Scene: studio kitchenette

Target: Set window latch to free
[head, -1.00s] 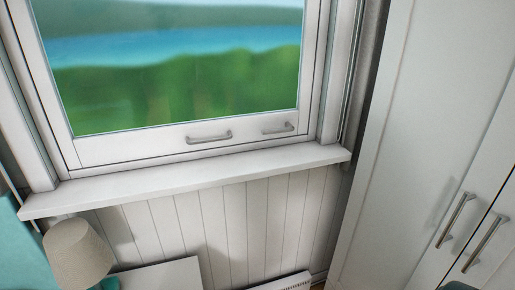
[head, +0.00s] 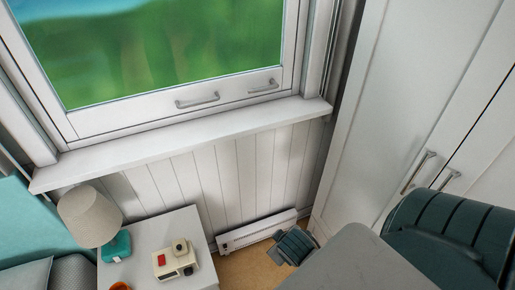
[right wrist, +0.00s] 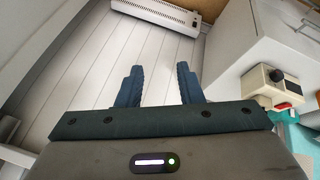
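The window (head: 165,45) has a white frame. Two grey metal bar handles sit on its bottom rail, a left one (head: 197,101) and a right one (head: 264,86). I cannot tell whether either is the latch, and no other latch shows. My right gripper (head: 290,247) is low in front of the panelled wall, below the sill and apart from the window. In the right wrist view my right gripper (right wrist: 158,84) has its two dark fingers spread with nothing between them. My left gripper is not in view.
The white sill (head: 185,145) juts out below the window. A tall cabinet (head: 400,90) stands at right. A heater (head: 257,231) is by the wall.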

